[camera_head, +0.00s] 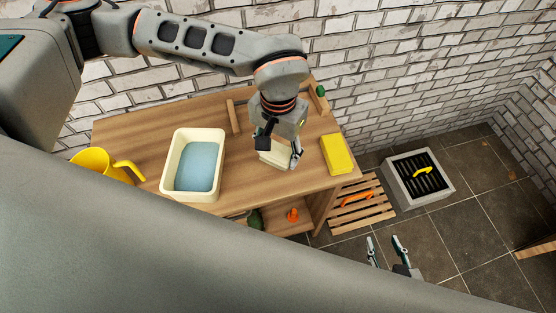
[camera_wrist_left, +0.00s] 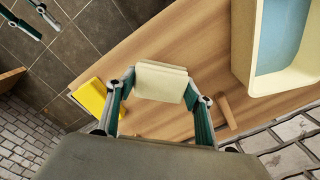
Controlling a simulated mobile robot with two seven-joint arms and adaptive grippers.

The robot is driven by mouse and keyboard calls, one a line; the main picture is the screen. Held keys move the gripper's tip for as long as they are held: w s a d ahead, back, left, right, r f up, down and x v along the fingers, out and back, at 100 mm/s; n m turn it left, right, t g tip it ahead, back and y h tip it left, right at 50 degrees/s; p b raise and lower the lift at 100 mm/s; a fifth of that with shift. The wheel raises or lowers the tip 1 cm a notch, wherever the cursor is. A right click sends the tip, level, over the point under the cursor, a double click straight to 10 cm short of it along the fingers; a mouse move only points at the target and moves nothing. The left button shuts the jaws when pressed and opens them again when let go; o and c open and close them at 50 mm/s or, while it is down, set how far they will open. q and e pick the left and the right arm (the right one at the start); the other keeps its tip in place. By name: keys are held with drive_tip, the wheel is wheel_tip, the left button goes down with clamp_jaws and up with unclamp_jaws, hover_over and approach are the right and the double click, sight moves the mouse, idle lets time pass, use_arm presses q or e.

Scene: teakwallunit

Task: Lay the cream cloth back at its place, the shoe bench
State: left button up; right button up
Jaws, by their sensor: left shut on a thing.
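The folded cream cloth (camera_head: 275,157) is in my left gripper (camera_head: 280,150), over the right part of the wooden bench (camera_head: 270,187). In the left wrist view the cloth (camera_wrist_left: 160,80) sits between the two fingers of the left gripper (camera_wrist_left: 160,92), which is shut on it. I cannot tell whether the cloth touches the bench top. My right gripper (camera_head: 387,242) is open and empty, low at the right over the floor. I cannot tell for sure which piece is the shoe bench.
A cream basin (camera_head: 222,150) with blue water and a yellow watering can (camera_head: 92,160) stand at the left. A yellow folded thing (camera_head: 337,154) lies right of the cloth. A slatted rack (camera_head: 350,214) and a grey crate (camera_head: 443,187) stand on the floor. A brick wall is behind.

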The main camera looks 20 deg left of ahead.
sight(278, 151)
use_arm(q)
drive_tip(key=shift+w+f, duration=0.1)
drive_tip(key=shift+f, duration=2.5)
drive_tip(key=o, duration=0.9)
drive_tip(key=shift+f, duration=0.1)
drive_tip(key=shift+c, duration=0.2)
wheel_tip(278, 151, up, 11)
drive_tip(key=shift+d+r, duration=0.1)
drive_tip(key=shift+r, duration=0.55)
